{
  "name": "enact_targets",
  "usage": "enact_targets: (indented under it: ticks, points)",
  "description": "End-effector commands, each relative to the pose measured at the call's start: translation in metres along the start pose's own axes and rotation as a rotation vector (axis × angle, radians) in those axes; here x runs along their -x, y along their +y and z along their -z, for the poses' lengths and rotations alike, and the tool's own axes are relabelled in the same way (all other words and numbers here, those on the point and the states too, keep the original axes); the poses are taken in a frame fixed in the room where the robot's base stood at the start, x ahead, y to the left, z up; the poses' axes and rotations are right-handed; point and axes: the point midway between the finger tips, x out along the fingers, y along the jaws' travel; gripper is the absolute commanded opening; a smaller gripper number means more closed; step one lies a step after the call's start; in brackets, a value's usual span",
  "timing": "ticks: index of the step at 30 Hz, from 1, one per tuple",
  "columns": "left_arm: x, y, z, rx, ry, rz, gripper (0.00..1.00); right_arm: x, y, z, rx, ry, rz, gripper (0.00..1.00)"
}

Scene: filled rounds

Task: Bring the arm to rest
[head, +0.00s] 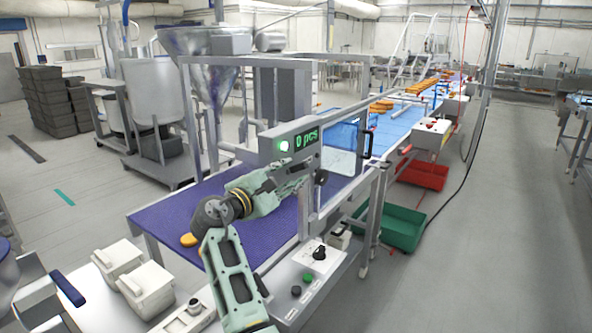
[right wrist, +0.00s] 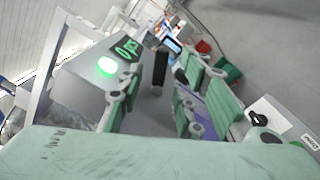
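My right arm (head: 230,265) comes up from the bottom middle of the head view, bends at a dark joint and reaches to the right over the purple belt (head: 180,218). My right gripper (head: 300,172) is in front of the grey panel with the green "0 pcs" display (head: 307,138), just below that display. In the right wrist view my right gripper (right wrist: 160,105) has its two green fingers apart, with nothing held between them. The panel's lit green lamp (right wrist: 107,66) shows beside the left finger. Whether a finger touches the panel is unclear. My left gripper is not in view.
A control box (head: 305,280) with knobs stands right of my arm. A green crate (head: 402,228) and a red crate (head: 422,174) stand at the right. The floor (head: 480,260) further right is clear.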

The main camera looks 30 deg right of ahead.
Motion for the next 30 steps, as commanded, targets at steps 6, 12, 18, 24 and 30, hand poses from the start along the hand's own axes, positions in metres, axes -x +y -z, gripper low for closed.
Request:
enact_targets:
  ticks: [6,12,18,24,30]
  points:
    - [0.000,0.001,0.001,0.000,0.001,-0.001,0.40,0.021,0.000,0.000,0.000,-0.001,0.000,0.33]
    - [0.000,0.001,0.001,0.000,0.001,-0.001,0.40,0.023,0.000,-0.001,0.000,-0.002,0.000,0.33]
    - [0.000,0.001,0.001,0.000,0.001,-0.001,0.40,0.022,0.000,0.000,0.000,-0.001,0.000,0.33]
    - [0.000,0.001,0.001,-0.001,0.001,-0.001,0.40,0.021,-0.008,0.001,-0.010,0.005,0.010,0.33]
    - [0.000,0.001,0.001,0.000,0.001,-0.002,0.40,0.016,-0.099,0.013,-0.159,0.082,0.135,0.33]
